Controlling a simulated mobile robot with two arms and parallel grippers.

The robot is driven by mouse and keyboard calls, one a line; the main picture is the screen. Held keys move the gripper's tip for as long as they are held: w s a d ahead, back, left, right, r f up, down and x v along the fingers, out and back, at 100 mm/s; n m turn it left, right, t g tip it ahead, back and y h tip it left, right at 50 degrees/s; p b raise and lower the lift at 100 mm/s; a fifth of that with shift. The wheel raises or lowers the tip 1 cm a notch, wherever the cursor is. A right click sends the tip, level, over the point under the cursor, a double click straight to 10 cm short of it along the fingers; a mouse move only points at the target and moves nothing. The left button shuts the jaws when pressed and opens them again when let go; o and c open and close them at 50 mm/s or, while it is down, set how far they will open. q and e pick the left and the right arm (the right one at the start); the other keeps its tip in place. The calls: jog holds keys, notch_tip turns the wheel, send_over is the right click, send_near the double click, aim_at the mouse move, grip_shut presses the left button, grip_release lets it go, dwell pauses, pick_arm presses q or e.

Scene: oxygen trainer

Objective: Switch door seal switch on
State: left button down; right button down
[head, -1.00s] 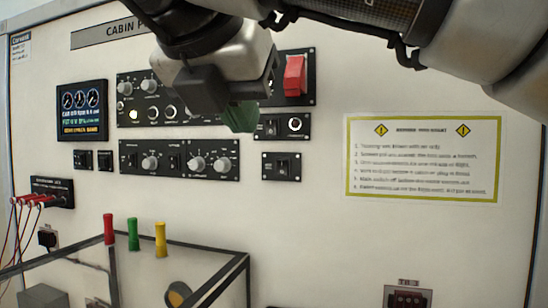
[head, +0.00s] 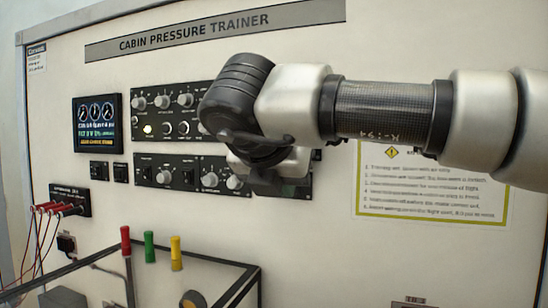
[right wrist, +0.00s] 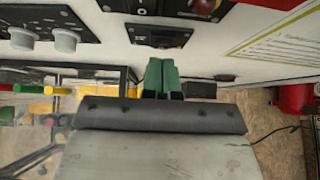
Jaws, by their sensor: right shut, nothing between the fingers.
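My right gripper (head: 268,170) is in front of the trainer's upright panel, over the right end of the knob rows. Its arm comes in from the right. In the right wrist view its green fingertips (right wrist: 160,76) are together and empty. They point at a small black switch plate (right wrist: 160,36) on the panel, with a small gap showing in the picture; I cannot tell contact for sure. In the head view only part of that dark plate (head: 297,190) shows beside the gripper. Its label and switch position are unreadable, so I cannot confirm it is the door seal switch. My left gripper is out of view.
Knob rows (head: 180,173) lie left of the gripper. A yellow-edged notice (head: 430,195) is on the right. A clear box with black edges (head: 215,262) and red, green and yellow posts (head: 149,247) stands at the lower left. The panel below the gripper is mostly bare.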

jog(key=shift+w+d+r, duration=0.1)
jog(key=shift+w+d, duration=0.15)
jog(key=shift+w, duration=0.35)
jog(key=shift+w+r+g+p, duration=0.15)
jog(key=shift+w+g+p, duration=0.1)
jog(key=shift+g+p, duration=0.05)
jog(key=shift+r+p, duration=0.35)
jog(key=shift+r, duration=0.45)
